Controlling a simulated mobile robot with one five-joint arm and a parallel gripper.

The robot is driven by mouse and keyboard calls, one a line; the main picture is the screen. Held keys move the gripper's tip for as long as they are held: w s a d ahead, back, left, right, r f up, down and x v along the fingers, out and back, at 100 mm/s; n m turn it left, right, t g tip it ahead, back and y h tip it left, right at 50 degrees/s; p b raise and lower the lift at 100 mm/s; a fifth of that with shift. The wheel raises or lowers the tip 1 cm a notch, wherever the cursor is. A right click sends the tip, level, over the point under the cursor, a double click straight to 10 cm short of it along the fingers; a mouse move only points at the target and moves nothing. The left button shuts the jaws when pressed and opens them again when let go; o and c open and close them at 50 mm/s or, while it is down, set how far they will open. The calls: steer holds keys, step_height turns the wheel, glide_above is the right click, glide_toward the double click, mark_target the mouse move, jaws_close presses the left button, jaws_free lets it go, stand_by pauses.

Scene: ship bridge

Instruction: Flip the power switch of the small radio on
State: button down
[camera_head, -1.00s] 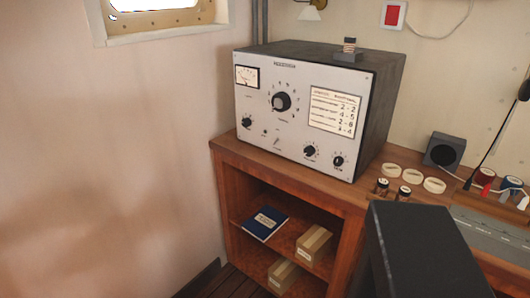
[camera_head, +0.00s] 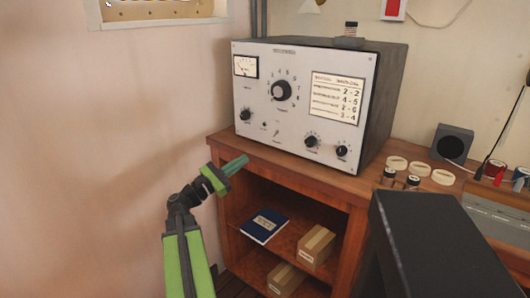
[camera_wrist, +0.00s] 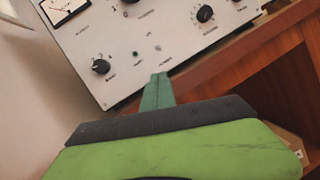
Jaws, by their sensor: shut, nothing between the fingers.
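The small radio (camera_head: 300,100) is a box with a pale front panel and dark sides, standing on the wooden cabinet. Its panel has a meter, a large middle dial, several knobs and a card. A small toggle switch (camera_head: 276,133) sits low on the panel, between the lower left knob and the lower right knobs; its position is too small to tell. My gripper (camera_head: 240,162) is shut and empty, in front of the cabinet's top edge, below and left of the switch. In the wrist view my gripper (camera_wrist: 160,80) points at the lower panel (camera_wrist: 120,60), apparently just short of it.
The wooden cabinet (camera_head: 290,172) has open shelves holding a blue book (camera_head: 264,225) and small boxes (camera_head: 317,246). Pale rings (camera_head: 420,168), dark jars (camera_head: 389,176) and a speaker (camera_head: 452,144) stand right of the radio. A wall (camera_head: 130,130) bounds the left.

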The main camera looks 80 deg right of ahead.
mark_target(275, 134)
steer(key=shift+s+d+r, duration=0.1)
steer(key=shift+s+r, duration=0.3)
steer(key=shift+s, duration=0.05)
steer(key=p+x, duration=0.3)
steer(key=x, duration=0.7)
steer(key=shift+r, duration=0.1)
